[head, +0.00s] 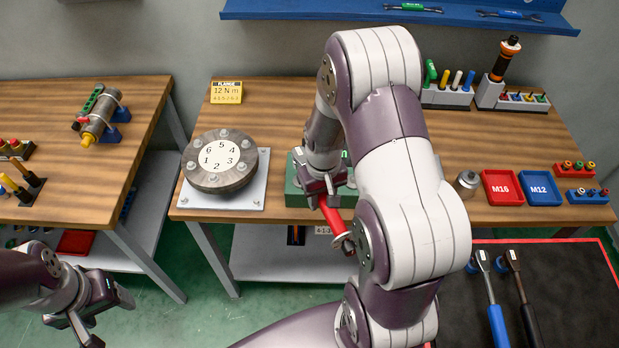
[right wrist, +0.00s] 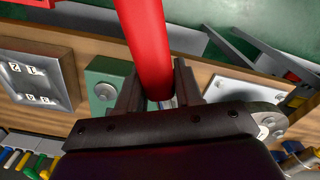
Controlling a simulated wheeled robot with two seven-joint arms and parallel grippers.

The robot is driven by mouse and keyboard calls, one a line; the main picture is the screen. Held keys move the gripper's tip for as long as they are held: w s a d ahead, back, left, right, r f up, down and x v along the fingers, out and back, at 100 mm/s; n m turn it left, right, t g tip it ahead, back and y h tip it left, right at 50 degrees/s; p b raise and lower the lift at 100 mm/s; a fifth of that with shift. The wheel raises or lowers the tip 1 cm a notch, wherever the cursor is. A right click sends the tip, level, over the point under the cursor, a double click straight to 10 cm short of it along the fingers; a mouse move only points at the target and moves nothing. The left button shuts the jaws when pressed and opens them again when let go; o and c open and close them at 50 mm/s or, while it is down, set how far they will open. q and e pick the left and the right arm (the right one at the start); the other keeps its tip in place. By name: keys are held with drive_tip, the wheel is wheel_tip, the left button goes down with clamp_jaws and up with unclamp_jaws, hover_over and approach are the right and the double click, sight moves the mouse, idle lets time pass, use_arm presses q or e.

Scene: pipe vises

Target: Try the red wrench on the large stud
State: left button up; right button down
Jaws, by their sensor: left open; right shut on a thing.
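My right gripper (head: 327,186) is shut on the red wrench (head: 335,219), whose red handle slants down toward the table's front edge. In the right wrist view the red handle (right wrist: 146,45) runs up from between the fingers (right wrist: 158,92). The wrench's far end is partly behind my right arm. A green block (head: 294,196) stands beside the gripper, mostly hidden by my arm. The right wrist view shows a round grey part on the green block (right wrist: 98,74); I cannot tell whether it is the large stud. My left gripper (head: 98,312) is open and empty at lower left.
A round flange (head: 222,160) with numbered bolts sits on a plate left of the green block. Red M16 (head: 502,188) and blue M12 (head: 540,187) trays lie at right. Blue (head: 492,300) and black-handled wrenches lie on a dark mat (head: 575,290). A gap separates the two tables.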

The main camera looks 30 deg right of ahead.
drive_tip(key=shift+w+d, duration=0.1)
drive_tip(key=shift+w, duration=0.1)
drive_tip(key=shift+s+r, duration=0.3)
drive_tip(key=shift+s, duration=0.45)
drive_tip(key=shift+p, duration=0.3)
drive_tip(key=f+b, duration=0.1)
drive_tip(key=f, duration=0.1)
drive_tip(key=shift+w+f+b, duration=0.35)
drive_tip(key=shift+f, duration=0.3)
use_arm(q)
drive_tip(key=shift+s+f, duration=0.45)
drive_tip(key=shift+f, duration=0.1)
use_arm(e)
drive_tip(key=shift+s, duration=0.2)
use_arm(q)
drive_tip(key=shift+w, duration=0.15)
use_arm(e)
drive_tip(key=shift+w, duration=0.1)
use_arm(q)
drive_tip(key=shift+r, duration=0.2)
use_arm(e)
drive_tip(key=shift+r, duration=0.1)
use_arm(q)
drive_tip(key=shift+f, duration=0.1)
use_arm(e)
drive_tip(key=shift+f, duration=0.2)
